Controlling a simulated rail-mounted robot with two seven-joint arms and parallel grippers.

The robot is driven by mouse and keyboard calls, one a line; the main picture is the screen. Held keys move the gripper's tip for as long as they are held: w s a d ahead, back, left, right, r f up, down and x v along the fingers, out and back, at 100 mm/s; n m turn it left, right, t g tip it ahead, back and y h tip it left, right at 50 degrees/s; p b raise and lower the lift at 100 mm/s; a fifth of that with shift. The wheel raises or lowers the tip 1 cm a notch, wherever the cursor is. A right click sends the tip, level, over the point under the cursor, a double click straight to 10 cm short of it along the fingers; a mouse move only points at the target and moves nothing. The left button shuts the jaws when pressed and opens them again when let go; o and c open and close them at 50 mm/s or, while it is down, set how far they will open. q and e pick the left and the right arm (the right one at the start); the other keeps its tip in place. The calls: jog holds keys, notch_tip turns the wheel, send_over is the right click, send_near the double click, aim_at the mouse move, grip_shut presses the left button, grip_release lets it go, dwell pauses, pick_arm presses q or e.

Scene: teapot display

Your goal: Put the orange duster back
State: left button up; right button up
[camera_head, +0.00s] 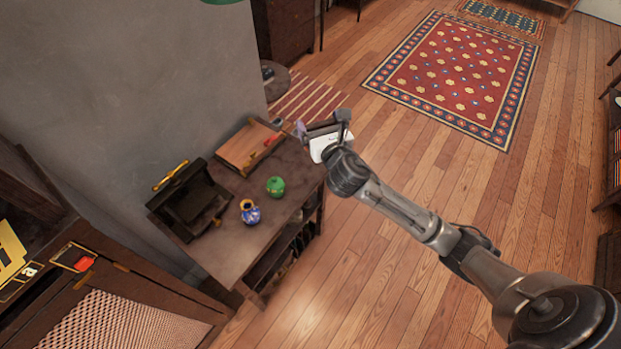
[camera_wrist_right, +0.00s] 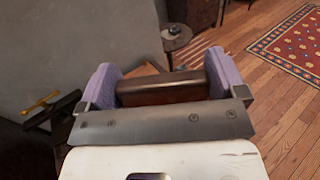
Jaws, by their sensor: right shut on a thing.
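My right gripper (camera_head: 304,131) is above the back right corner of the dark wooden table (camera_head: 222,243). In the wrist view its lavender pads are shut on a dark brown wooden piece (camera_wrist_right: 165,88). I cannot tell whether this piece belongs to the duster. A small orange-red item (camera_head: 269,142) shows at the wooden board (camera_head: 240,147) beside the gripper. It may be the orange duster, but it is too small to tell. My left gripper is not in view.
A green pot (camera_head: 276,186) and a blue and yellow teapot (camera_head: 250,212) stand on the table. A dark stand with a yellow bar (camera_head: 170,175) is at its left. A grey wall (camera_head: 130,80) rises behind. The wooden floor to the right is clear up to the red rug (camera_head: 460,70).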

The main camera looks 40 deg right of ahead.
jog(key=w+d+f+m+g+h+b, duration=0.1)
jog(key=d+f+h+b, duration=0.1)
jog(key=d+f+b, duration=0.55)
jog(key=w+d+f+m+h+b, duration=0.1)
jog(key=d+f+b, duration=0.3)
jog(key=f+b, duration=0.65)
jog(key=w+a+f+b, duration=0.1)
jog(key=w+f, duration=0.2)
jog(key=w+a+f+b, duration=0.1)
jog(key=w+f, duration=0.2)
jog(key=w+a+f+b, duration=0.2)
jog(key=w+f, duration=0.1)
jog(key=shift+w, duration=0.4)
jog(key=shift+w+a+f, duration=0.15)
jog(key=shift+w+a, duration=0.05)
jog(key=shift+w, duration=0.15)
notch_tip(320, 180, down, 4)
jog(key=b, duration=0.3)
jog(key=shift+f, duration=0.15)
